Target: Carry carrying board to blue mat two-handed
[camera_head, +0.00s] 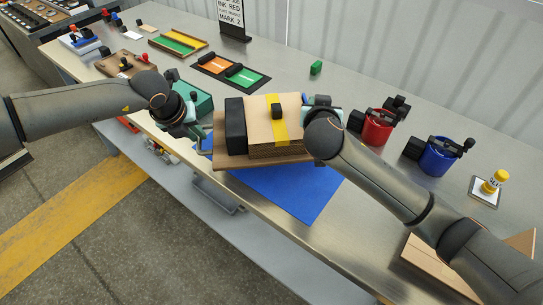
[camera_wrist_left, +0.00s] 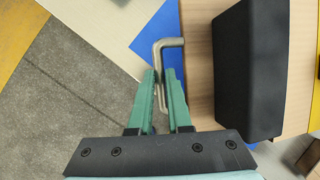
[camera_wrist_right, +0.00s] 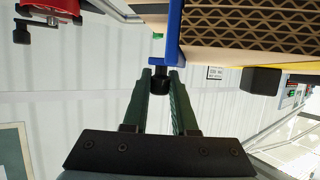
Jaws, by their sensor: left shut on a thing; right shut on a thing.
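The carrying board (camera_head: 225,165) is wooden and lies level over the blue mat (camera_head: 300,195); I cannot tell whether it touches. It bears a cardboard stack (camera_head: 262,118) with a yellow strap and a black block (camera_head: 235,125) at its left end. My left gripper (camera_head: 197,130) is shut on a bent metal handle (camera_wrist_left: 172,42) at the board's left side. My right gripper (camera_wrist_right: 160,82) is shut on a black knob (camera_wrist_right: 160,72) by a blue bracket (camera_wrist_right: 174,35) at the other side. In the head view my right arm hides its fingertips.
Red (camera_head: 376,128) and blue cups (camera_head: 438,157) stand to the right, near a yellow stamp (camera_head: 493,182). Behind the board lie an orange-and-green tray (camera_head: 231,72) and a green block (camera_head: 316,68). The table's front edge runs close below the mat.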

